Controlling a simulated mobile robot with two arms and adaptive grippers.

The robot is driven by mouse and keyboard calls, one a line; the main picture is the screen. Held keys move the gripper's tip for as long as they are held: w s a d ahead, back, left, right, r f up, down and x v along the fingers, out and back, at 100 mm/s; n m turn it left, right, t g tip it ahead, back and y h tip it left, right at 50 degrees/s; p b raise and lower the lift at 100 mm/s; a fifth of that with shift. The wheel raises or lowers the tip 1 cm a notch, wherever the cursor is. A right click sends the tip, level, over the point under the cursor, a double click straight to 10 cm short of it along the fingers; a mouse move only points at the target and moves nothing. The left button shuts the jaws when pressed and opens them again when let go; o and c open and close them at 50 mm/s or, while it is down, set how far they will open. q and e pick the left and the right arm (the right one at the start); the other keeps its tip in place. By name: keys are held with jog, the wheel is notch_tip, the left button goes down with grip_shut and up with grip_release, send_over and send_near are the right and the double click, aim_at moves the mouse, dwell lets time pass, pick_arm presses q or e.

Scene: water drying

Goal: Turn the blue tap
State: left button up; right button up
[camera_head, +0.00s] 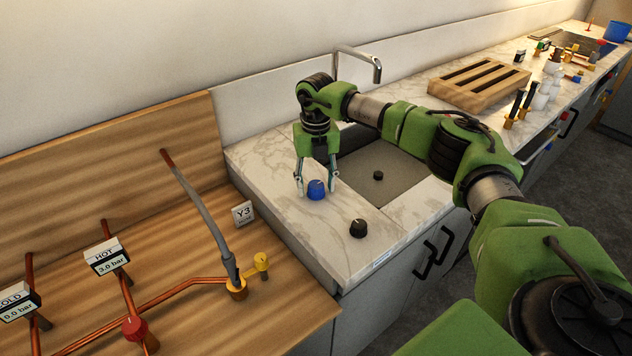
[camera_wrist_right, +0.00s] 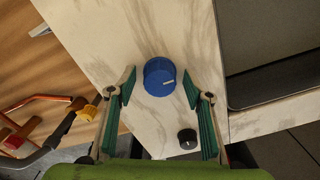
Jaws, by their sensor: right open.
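The blue tap (camera_head: 316,189) is a round knob on the marble counter, left of the sink. In the right wrist view the blue tap (camera_wrist_right: 160,78) has a pale pointer line on its top and sits between my fingers, a little ahead of their tips. My right gripper (camera_head: 318,188) points down at the blue tap with its fingers apart, one on each side. In the right wrist view my right gripper (camera_wrist_right: 159,88) is open, with clear gaps between both fingers and the knob. My left gripper is not in view.
A black knob (camera_head: 358,228) stands on the counter near the blue one. The sink (camera_head: 385,175) lies to the right, with a metal faucet (camera_head: 358,62) behind. Copper pipes, a red valve (camera_head: 134,327) and a yellow valve (camera_head: 262,261) occupy the wooden bench at left.

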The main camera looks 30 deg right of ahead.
jog(key=c, duration=1.1)
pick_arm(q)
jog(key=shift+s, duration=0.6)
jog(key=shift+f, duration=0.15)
pick_arm(e)
jog(key=shift+n, duration=0.3)
jog(key=n, duration=0.3)
jog(key=shift+n+b, duration=0.3)
jog(key=shift+b, duration=0.05)
jog(key=n, duration=0.4)
jog(key=shift+n+b, duration=0.3)
jog(key=shift+b, duration=0.05)
jog(key=n, duration=0.4)
jog(key=shift+n, duration=0.3)
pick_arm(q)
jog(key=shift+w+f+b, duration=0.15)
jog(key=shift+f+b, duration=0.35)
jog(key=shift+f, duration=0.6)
pick_arm(e)
jog(key=shift+n, duration=2.2)
